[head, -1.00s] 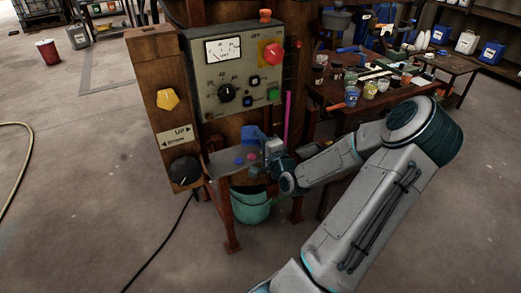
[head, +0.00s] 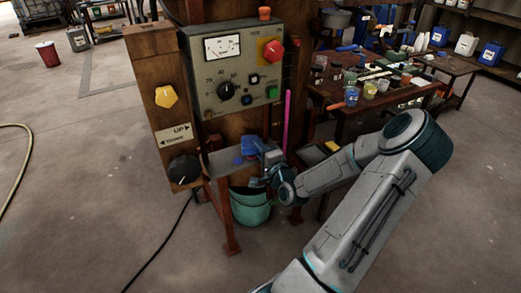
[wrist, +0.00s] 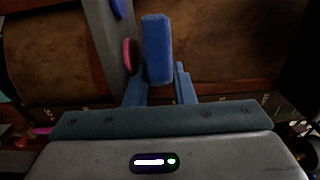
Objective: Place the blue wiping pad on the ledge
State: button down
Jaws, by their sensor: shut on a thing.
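The blue wiping pad (head: 251,146) is held by my gripper (head: 262,158) just above the small grey ledge (head: 222,165) under the control panel. In the wrist view the pad (wrist: 157,45) stands on end between the two blue-grey fingers of my gripper (wrist: 160,88). The ledge (wrist: 99,48) shows there as a grey strip to the left of the pad. I cannot tell whether the pad touches it.
A blue disc (head: 238,160) lies on the ledge; a pink disc (wrist: 127,52) shows beside the pad. The control panel (head: 232,75) rises behind. A cluttered workbench (head: 370,95) stands to the right.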

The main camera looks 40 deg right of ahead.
jog(key=c, duration=1.5)
grip_release()
jog(key=shift+s+f, duration=0.1)
jog(key=shift+f, duration=0.3)
jog(key=shift+r, duration=0.3)
jog(key=p+v, duration=0.3)
jog(key=v, duration=0.8)
jog(key=shift+s+r+p, duration=0.4)
jog(key=shift+r, duration=0.1)
jog(key=shift+a, duration=0.1)
